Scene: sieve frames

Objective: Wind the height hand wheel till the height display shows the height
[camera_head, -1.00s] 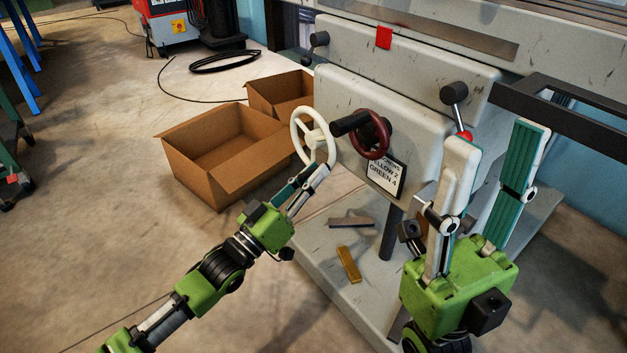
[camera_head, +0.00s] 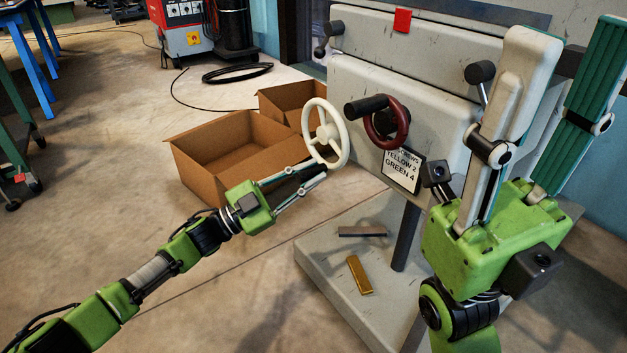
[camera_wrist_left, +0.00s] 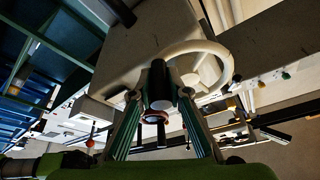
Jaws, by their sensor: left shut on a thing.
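A white hand wheel (camera_head: 341,137) stands upright on the left side of the pale machine body (camera_head: 440,120). My left gripper (camera_head: 321,171) is at its lower rim, its fingers shut on a dark handle that is partly hidden between them. In the left wrist view the dark, round-ended handle (camera_wrist_left: 159,82) lies between the fingers, in front of the white wheel (camera_wrist_left: 228,70). A dark red hand wheel (camera_head: 401,131) with a black grip sits to the right on the front. I see no readable height display. My right gripper (camera_head: 578,45) is open and empty, pointing up in front of the machine.
A card (camera_head: 402,170) on the machine reads "YELLOW 2, GREEN 4". A dark bar (camera_head: 362,231) and a yellow bar (camera_head: 359,275) lie on the machine's base (camera_head: 330,262). Open cardboard boxes (camera_head: 215,178) stand left behind the white wheel.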

